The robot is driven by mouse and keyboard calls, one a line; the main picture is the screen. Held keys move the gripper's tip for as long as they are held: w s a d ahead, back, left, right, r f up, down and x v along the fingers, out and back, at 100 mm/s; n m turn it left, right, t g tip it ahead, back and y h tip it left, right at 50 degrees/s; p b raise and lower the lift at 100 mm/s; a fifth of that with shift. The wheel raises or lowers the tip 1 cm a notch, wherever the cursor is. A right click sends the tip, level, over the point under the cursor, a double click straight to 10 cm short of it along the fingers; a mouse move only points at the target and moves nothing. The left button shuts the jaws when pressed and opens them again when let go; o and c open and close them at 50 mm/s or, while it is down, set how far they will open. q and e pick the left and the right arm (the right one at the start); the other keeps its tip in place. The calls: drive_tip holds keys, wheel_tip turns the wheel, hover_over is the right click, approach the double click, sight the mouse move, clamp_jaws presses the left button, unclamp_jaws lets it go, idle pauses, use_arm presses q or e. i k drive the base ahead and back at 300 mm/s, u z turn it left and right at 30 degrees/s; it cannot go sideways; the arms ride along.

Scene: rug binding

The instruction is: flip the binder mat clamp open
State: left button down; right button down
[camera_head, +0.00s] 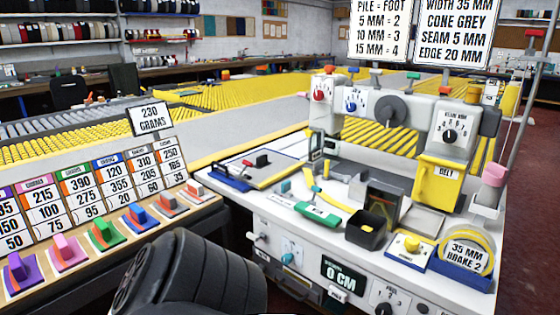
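A white binder machine (350,230) stands on the right side of the view. At its left end is a flat pale plate (285,165) with a dark border and a small black and red handle (262,160). A blue bar (231,179) lies along the plate's near left edge. A green piece (317,214) sits on the machine's deck near a curved yellow strip (330,198). I cannot tell for sure which of these parts is the mat clamp, or whether it is open. Neither of my grippers shows in the view.
A black open box (367,229), a yellow knob (411,242) and a yellow roll in a blue holder (467,255) stand on the deck. Coloured levers (105,232) line the left bench before number cards. A large black rounded shape (190,275) blocks the bottom centre.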

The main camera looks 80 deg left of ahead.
sight(239, 177)
drive_tip(key=i, duration=3.2)
drive_tip(key=u, duration=4.3)
drive_tip(key=k, duration=0.6)
drive_tip(key=u, duration=0.95)
drive_tip(key=i, duration=1.3)
drive_tip(key=u, duration=0.25)
drive_tip(key=i, duration=1.45)
drive_tip(key=z, duration=0.8)
